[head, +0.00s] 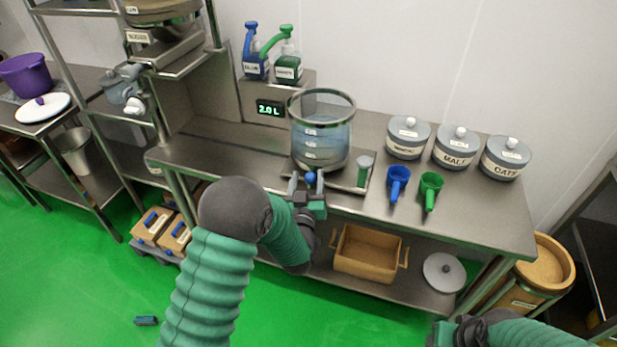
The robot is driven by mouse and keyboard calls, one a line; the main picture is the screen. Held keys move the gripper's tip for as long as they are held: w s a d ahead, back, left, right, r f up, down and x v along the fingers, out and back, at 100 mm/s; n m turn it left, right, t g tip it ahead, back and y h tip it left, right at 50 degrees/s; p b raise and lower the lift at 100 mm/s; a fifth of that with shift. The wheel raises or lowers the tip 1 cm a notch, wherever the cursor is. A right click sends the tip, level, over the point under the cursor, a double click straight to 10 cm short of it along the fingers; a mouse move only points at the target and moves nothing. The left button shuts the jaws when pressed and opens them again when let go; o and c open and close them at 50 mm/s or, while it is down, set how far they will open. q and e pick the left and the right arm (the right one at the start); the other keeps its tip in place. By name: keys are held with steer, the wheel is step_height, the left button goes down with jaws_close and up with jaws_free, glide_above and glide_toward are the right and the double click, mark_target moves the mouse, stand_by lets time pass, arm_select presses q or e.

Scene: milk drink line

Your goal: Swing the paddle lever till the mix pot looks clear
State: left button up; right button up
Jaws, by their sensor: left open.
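The mix pot (321,128) is a clear glass vessel on a dark tray on the steel bench, holding pale bluish, see-through liquid. A small blue knob (310,178), which looks like the end of the paddle lever, shows at the pot's lower front. My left gripper (307,186) is open at the bench's front edge, with its fingers on either side of the knob; I cannot tell whether they touch it. The rest of the lever and the paddle cannot be made out. My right gripper (444,334) is at the bottom edge, partly cut off, away from the bench.
A display (270,108) reads 2.0 L. Blue (255,62) and green (288,66) pump bottles stand behind. Right of the pot are a green-and-grey cylinder (363,172), blue (397,182) and green (430,188) scoops, and lidded jars (455,148). A wooden crate (368,252) sits below.

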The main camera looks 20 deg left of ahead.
arm_select(q)
steer(key=shift+w+a+f, duration=0.3)
steer(key=shift+w+a, duration=0.25)
steer(key=shift+a, duration=0.15)
steer(key=shift+s+d+r, duration=0.1)
steer(key=shift+d, duration=0.1)
steer(key=shift+c, duration=0.3)
steer(key=shift+s+d+r, duration=0.1)
steer(key=shift+d, duration=0.35)
steer(key=c, duration=0.9)
steer(key=shift+a, duration=0.1)
jaws_close()
steer(key=shift+a, duration=0.25)
steer(key=shift+d+f, duration=0.2)
